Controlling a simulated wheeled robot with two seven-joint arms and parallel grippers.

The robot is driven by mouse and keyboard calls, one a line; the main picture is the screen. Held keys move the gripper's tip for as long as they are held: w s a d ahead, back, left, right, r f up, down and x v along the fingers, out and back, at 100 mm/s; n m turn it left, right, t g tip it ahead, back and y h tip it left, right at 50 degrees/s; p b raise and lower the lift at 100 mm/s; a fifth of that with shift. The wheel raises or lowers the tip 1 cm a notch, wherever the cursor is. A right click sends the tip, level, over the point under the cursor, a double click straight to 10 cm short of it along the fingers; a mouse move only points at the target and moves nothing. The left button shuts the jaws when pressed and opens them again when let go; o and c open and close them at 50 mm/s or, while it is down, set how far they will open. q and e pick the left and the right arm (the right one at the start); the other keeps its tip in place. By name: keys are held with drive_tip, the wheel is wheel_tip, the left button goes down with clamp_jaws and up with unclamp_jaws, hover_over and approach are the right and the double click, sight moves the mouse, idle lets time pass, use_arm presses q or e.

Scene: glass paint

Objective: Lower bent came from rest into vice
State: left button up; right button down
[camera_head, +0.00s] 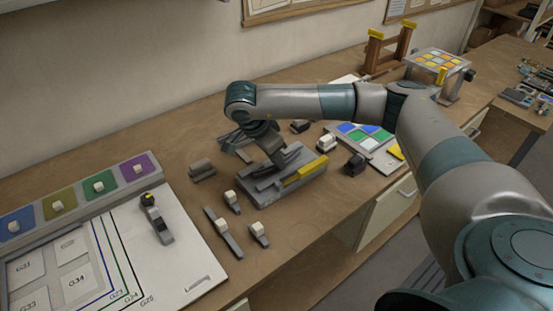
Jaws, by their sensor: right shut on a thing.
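A grey vice-like block (263,199) with a yellow bar (305,171) along its right side sits on the wooden bench at the middle. My right gripper (278,163) points down just above this block, at its left and back part. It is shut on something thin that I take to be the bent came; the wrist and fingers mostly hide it. I cannot tell whether it touches the block. A brown wooden rest with yellow tops (388,51) stands at the back right. My left gripper is not in view.
A white pattern board (170,245) with coloured pads lies at left, with a dark-handled tool (156,218) on it. Several white-knobbed tools (222,232) lie in front of the block. A coloured glass panel (365,134) and small dark blocks lie to its right.

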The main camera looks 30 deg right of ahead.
drive_tip(key=c, duration=1.8)
unclamp_jaws()
drive_tip(key=shift+o, duration=0.7)
drive_tip(key=shift+w+f, duration=0.15)
drive_tip(key=shift+s, duration=0.2)
